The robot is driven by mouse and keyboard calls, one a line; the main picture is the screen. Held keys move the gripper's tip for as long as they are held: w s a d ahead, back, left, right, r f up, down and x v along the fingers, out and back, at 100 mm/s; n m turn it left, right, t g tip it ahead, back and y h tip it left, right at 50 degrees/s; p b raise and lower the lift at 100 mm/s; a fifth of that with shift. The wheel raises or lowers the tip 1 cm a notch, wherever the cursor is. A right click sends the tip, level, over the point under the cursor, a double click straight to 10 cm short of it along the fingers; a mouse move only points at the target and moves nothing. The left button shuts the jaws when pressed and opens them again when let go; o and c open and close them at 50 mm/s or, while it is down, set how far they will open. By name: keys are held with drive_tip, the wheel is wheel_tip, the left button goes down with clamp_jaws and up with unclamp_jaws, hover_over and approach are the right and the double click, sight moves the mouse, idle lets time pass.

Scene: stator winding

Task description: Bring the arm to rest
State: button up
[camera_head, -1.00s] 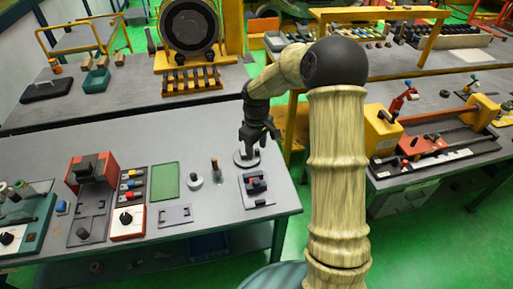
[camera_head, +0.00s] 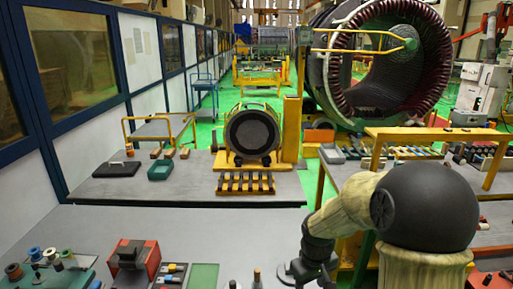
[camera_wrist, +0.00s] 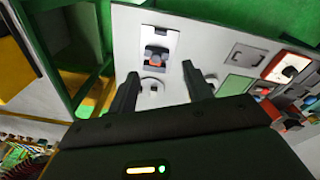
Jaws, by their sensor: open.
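My arm (camera_head: 345,215) reaches from the lower right of the head view, bent over the near grey workbench (camera_head: 190,228). My gripper (camera_head: 308,272) hangs near that bench's right edge, at the bottom of the head view. In the wrist view my gripper (camera_wrist: 161,82) has its two dark fingers wide apart, with nothing held between them. A round pale base (camera_wrist: 152,86) shows beyond and between the fingers, apart from them. A small fixture with a dark and red part (camera_wrist: 157,55) lies on the bench past it. The fingertips' height above the bench is hard to tell.
A red device (camera_head: 133,262) and several spools (camera_head: 40,262) stand at the bench's left. Behind it, a second bench carries a green tray (camera_head: 161,170) and a yellow-framed round stator (camera_head: 252,134).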

drive_tip(key=s+d+r+m+t, duration=0.1)
drive_tip(key=s+m, duration=0.3)
drive_tip(key=s, duration=0.8)
drive_tip(key=shift+r+m+t, duration=0.3)
drive_tip(key=shift+r, duration=0.2)
idle(0.9)
